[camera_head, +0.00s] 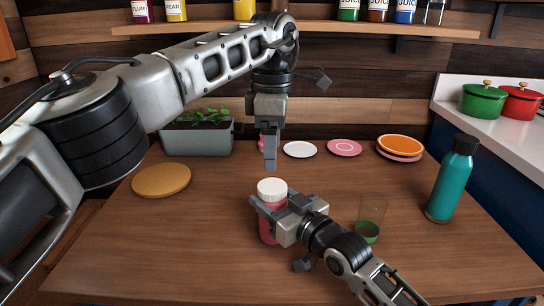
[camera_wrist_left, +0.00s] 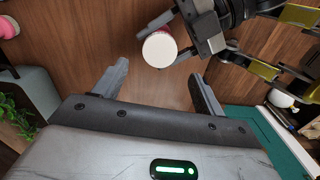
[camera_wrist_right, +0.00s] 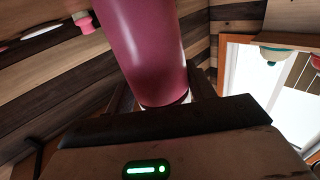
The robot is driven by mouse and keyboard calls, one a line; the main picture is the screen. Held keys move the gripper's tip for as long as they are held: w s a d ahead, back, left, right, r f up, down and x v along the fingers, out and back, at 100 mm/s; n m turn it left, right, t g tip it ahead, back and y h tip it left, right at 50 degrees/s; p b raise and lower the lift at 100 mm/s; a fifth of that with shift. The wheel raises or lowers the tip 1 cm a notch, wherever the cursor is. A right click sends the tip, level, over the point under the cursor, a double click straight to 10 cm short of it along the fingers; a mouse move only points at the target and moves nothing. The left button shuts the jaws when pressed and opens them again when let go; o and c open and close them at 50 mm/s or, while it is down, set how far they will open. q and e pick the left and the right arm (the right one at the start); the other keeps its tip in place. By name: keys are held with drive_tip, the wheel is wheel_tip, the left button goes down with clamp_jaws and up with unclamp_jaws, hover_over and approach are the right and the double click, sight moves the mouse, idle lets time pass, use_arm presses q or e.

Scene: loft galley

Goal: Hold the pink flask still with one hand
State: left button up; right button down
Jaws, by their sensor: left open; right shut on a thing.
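The pink flask (camera_head: 267,230) with a white lid (camera_head: 272,187) stands upright on the wooden table. My right gripper (camera_head: 267,209) is shut on the flask's body from the right. The flask fills the upper middle of the right wrist view (camera_wrist_right: 150,45). My left gripper (camera_head: 270,160) hangs above and just behind the flask, pointing down, apart from the lid. In the left wrist view its two fingers (camera_wrist_left: 158,88) are spread and empty, with the white lid (camera_wrist_left: 159,49) beyond them. The flask's lower front is partly hidden by my right gripper.
A glass with green liquid (camera_head: 370,220) stands right of my right gripper, close to my arm. A teal bottle (camera_head: 454,182) stands farther right. A round wooden board (camera_head: 161,180), a planter (camera_head: 197,138) and several plates (camera_head: 344,147) lie toward the left and back.

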sight(273, 186)
use_arm(q)
drive_tip(key=m, duration=0.3)
drive_tip(key=shift+f, duration=0.1)
drive_tip(key=shift+m, duration=0.3)
drive_tip(key=shift+f, duration=3.9)
drive_tip(key=c, duration=1)
drive_tip(key=n, duration=0.4)
drive_tip(key=shift+n, duration=0.4)
drive_tip(key=shift+c, duration=0.2)
drive_tip(key=n, duration=0.5)
drive_tip(key=shift+r, duration=0.1)
drive_tip(key=n, duration=1.2)
